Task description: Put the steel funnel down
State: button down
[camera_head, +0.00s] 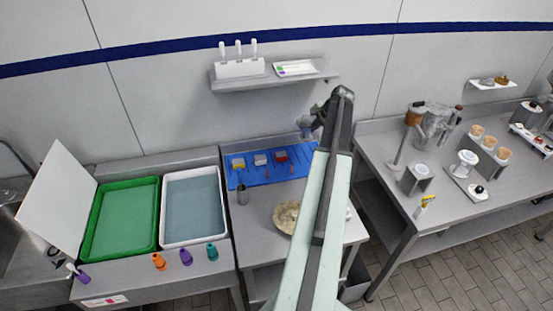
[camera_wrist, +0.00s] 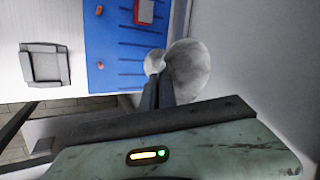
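The steel funnel (camera_head: 305,121) is a grey cone near the wall, above the back right of the blue mat. In the wrist view the funnel (camera_wrist: 188,70) shows its wide cone to the right and a small pale round end to the left. My gripper (camera_head: 319,112) is at the funnel in the head view. In the wrist view the dark fingers of my gripper (camera_wrist: 157,92) are close together on the funnel's narrow part and hold it up. The exact contact is partly hidden by the fingers.
The blue mat (camera_head: 262,178) carries several small coloured items. A wall shelf (camera_head: 310,79) hangs above. Green (camera_head: 97,232) and white (camera_head: 193,173) trays are left; a crowded bench (camera_head: 415,212) is right.

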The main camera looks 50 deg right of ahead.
notch_tip(320, 180, down, 10)
jog(key=b, duration=1)
jog(key=shift+f, duration=0.25)
jog(key=shift+a+r, duration=0.1)
jog(key=shift+r, duration=0.15)
jog(key=c, duration=2)
grip_release()
jog(key=shift+f, duration=0.15)
jog(key=o, duration=0.3)
jog(key=shift+s+r+p, duration=0.1)
jog(key=shift+r+p, duration=0.3)
jog(key=shift+r, duration=0.05)
jog(key=p+v, duration=0.9)
jog(key=v, duration=0.2)
jog(key=shift+s+r+p, duration=0.1)
jog(key=shift+r+p, duration=0.1)
jog(key=shift+p, duration=0.2)
